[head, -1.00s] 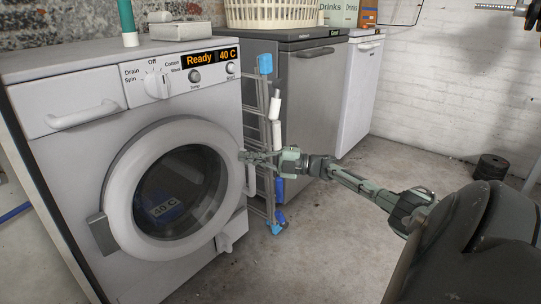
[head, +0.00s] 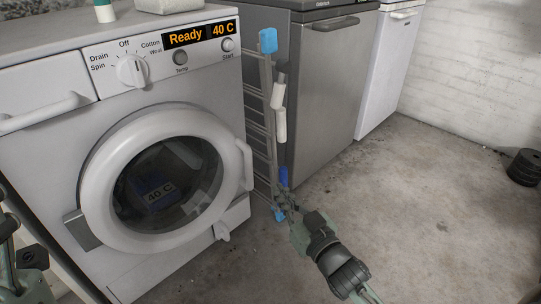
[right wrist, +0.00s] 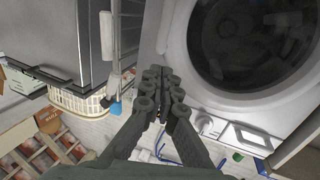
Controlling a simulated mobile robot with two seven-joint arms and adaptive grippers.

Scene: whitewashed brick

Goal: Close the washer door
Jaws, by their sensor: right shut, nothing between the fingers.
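The white washer (head: 60,165) stands at the left of the head view. Its round door (head: 100,190) has dark glass showing a "40 C" reflection. The door sits close against the front panel, but I cannot tell whether it is latched. Its handle (head: 247,165) is on the right side and its hinge (head: 82,230) on the left. My right gripper (head: 283,206) is shut and empty, below and right of the handle and apart from the door. In the right wrist view its closed fingers (right wrist: 160,78) are beside the door ring (right wrist: 178,35). My left gripper's fingers are not seen.
A folding rack (head: 260,110) with blue ends stands right of the washer, close to my right gripper. A grey appliance (head: 325,95) and a white one (head: 385,75) stand behind it. A dark round object (head: 524,167) lies by the wall.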

